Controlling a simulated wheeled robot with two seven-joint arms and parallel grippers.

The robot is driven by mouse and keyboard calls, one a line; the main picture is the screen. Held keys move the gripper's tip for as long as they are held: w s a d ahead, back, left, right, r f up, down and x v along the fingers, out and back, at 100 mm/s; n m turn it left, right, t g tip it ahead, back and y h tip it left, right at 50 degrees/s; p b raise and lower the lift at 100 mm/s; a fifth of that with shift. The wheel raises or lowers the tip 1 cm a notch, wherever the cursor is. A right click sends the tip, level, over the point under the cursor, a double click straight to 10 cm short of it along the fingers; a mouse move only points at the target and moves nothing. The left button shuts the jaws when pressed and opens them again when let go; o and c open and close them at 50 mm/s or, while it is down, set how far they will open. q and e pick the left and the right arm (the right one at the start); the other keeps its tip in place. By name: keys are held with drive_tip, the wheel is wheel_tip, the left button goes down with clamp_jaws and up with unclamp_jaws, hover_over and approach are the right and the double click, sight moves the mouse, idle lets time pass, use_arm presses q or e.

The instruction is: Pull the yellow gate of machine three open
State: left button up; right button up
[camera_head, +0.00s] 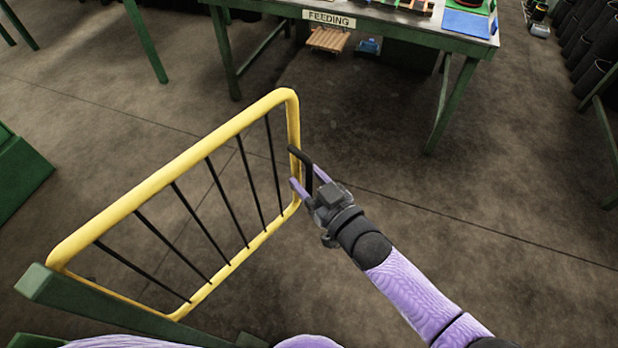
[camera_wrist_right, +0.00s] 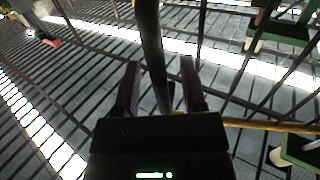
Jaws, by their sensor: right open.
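The yellow gate (camera_head: 170,172), a yellow tube frame with thin black bars, stands left of centre in the head view. Its near end is by a green post (camera_head: 110,308). A black handle (camera_head: 301,162) is at its far end. My right gripper (camera_head: 306,178) is at this handle, its two purple fingers apart on either side of it. In the right wrist view the dark handle bar (camera_wrist_right: 152,50) runs between the open fingers (camera_wrist_right: 160,80); I cannot tell if they touch it. A yellow rail (camera_wrist_right: 270,125) shows at right there. My left gripper is not in view.
A green table (camera_head: 400,28) with a FEEDING sign (camera_head: 328,18) stands beyond the gate. Dark cylinders (camera_head: 595,50) are stacked at the far right. A green block (camera_head: 18,175) is at the left edge. The concrete floor right of the gate is clear.

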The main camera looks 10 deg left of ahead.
drive_tip(key=p+v, duration=0.1)
drive_tip(key=v, duration=0.9)
drive_tip(key=shift+p, duration=0.4)
